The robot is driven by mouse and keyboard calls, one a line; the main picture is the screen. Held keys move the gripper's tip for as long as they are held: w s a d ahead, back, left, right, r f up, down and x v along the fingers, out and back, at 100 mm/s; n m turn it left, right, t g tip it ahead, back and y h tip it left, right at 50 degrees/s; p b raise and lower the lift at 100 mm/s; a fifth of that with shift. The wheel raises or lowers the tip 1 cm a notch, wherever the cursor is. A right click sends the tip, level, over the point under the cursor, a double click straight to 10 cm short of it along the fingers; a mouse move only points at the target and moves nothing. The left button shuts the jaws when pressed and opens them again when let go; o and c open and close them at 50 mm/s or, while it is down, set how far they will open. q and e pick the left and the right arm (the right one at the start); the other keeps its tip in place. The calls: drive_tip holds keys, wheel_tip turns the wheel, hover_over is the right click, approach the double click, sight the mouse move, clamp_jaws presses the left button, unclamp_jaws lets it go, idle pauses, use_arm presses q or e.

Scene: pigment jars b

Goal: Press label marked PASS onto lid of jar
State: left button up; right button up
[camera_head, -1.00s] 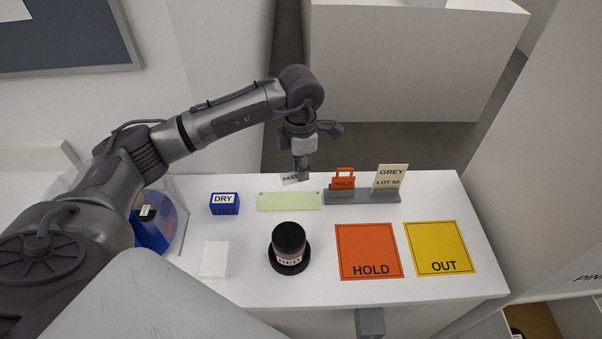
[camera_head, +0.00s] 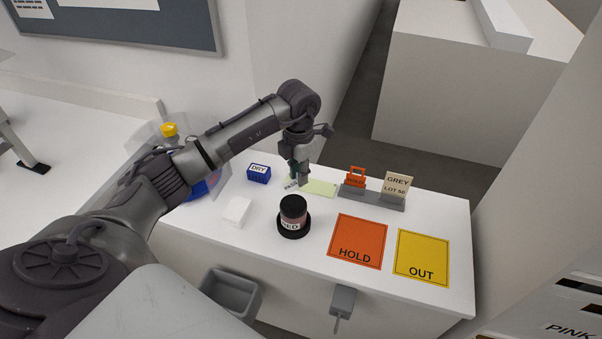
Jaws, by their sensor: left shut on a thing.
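My left gripper (camera_head: 299,178) is shut on the small white PASS label (camera_head: 290,185), over the back of the table at the left end of a pale green strip (camera_head: 319,187). The label is partly hidden and its lettering is hard to read now. The jar (camera_head: 293,211) has a black lid (camera_head: 293,202) and a label reading RED. It stands upright on a round black base (camera_head: 294,230), in front of the gripper and apart from it. No label shows on the lid. My right gripper is not in view.
A blue DRY block (camera_head: 259,173) and a white block (camera_head: 237,211) stand left of the jar. An orange HOLD mat (camera_head: 357,238) and a yellow OUT mat (camera_head: 423,255) lie right. A grey holder (camera_head: 372,199) carries an orange HOLD tag (camera_head: 355,178) and a GREY LOT 50 card (camera_head: 396,185).

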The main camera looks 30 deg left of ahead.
use_arm(q)
drive_tip(key=shift+s+d+r, duration=0.1)
drive_tip(key=shift+d, duration=0.05)
drive_tip(key=shift+d+f+b, duration=0.2)
drive_tip(key=shift+f+b, duration=0.3)
drive_tip(key=shift+b, duration=0.05)
drive_tip(key=shift+f, duration=0.35)
drive_tip(key=shift+a+f+b, duration=0.15)
drive_tip(key=shift+f+b, duration=1.35)
drive_tip(key=shift+f, duration=0.5)
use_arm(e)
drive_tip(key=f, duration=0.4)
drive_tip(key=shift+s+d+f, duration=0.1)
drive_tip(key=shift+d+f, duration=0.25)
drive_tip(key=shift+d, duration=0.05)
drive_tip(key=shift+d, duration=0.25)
